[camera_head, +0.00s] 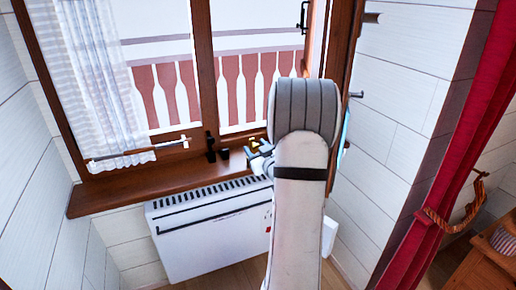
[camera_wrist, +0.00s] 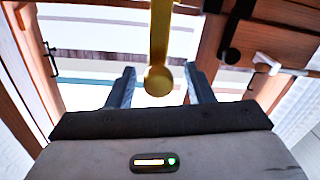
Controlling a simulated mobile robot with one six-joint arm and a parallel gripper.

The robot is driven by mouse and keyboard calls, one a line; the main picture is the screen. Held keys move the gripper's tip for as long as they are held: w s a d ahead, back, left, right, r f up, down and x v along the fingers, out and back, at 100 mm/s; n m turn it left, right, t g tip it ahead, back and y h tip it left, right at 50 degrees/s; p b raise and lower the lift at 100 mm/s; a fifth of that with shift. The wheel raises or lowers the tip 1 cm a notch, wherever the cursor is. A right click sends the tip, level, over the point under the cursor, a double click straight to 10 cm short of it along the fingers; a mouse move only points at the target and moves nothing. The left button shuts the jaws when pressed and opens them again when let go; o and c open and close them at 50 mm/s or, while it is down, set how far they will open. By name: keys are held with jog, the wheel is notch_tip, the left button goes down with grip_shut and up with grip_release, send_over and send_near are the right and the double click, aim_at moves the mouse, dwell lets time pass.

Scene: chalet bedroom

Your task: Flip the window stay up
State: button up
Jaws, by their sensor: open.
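The window stay looks to be the gold bar with a round end (camera_wrist: 158,78) in the wrist view. It hangs from the top edge down between my fingers. My gripper (camera_wrist: 160,68) is open, with one blue-grey finger on each side of the bar and gaps on both sides. In the head view my gripper (camera_head: 258,157) shows just above the right part of the window sill, partly hidden by my arm. A small gold piece (camera_head: 253,143) shows beside it there. The rest of the stay is hidden.
Two black pegs (camera_head: 216,146) stand at the wooden sill (camera_head: 120,195), left of my gripper. A white-ended bar (camera_head: 140,153) lies along the left window. A white heater (camera_head: 205,235) is below the sill. A red curtain (camera_head: 440,150) hangs at right.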

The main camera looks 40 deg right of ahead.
jog(key=s+a, duration=0.1)
jog(key=s, duration=0.6)
jog(key=shift+s+a, duration=0.25)
jog(key=shift+r, duration=0.15)
